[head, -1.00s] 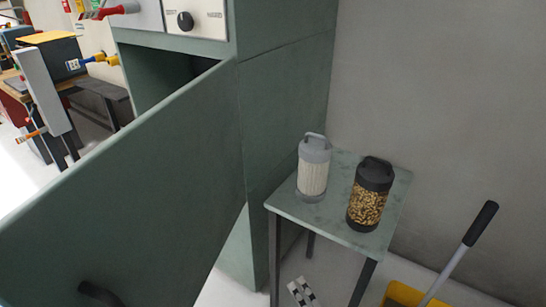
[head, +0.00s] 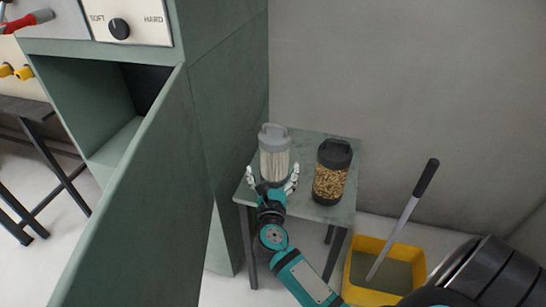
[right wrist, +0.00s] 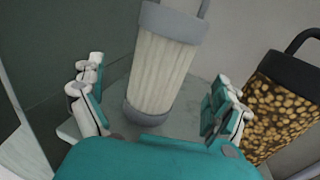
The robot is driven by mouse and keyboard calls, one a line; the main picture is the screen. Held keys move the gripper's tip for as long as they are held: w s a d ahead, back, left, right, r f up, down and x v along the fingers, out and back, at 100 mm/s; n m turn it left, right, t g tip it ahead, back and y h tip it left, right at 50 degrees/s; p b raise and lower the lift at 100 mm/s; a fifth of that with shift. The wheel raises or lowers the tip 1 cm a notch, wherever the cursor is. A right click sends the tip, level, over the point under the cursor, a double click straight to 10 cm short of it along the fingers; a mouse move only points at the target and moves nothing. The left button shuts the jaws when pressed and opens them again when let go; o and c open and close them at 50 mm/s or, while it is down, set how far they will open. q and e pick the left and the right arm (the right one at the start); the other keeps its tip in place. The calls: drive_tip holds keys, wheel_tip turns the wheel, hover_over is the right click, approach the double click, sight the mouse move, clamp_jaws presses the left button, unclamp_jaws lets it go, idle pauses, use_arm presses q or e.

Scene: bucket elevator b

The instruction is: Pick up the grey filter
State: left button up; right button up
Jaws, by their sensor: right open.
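The grey filter (head: 274,155) stands upright on a small green table (head: 312,212). It has a pale pleated body, a grey cap with a handle and a grey base. My right gripper (head: 272,180) is open at the near side of the filter, with one finger to each side of its lower part. In the right wrist view the filter (right wrist: 161,65) stands between and beyond the spread fingers of the gripper (right wrist: 160,108), with gaps on both sides. My left gripper is not in view.
A black-capped filter with golden grains (head: 331,174) stands close to the right on the same table. A green cabinet (head: 222,110) with an open door (head: 140,200) is at the left. A yellow bin (head: 365,290) with a handled tool stands on the floor at right.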

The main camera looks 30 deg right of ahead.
sight(273, 162)
drive_tip(key=x, duration=0.3)
drive_tip(key=shift+r+x, duration=0.15)
drive_tip(key=shift+x, duration=1.25)
drive_tip(key=shift+r+x, duration=0.15)
drive_tip(key=shift+x, duration=1.2)
drive_tip(key=shift+s+r, duration=0.1)
drive_tip(key=shift+s, duration=0.05)
drive_tip(key=c, duration=1.5)
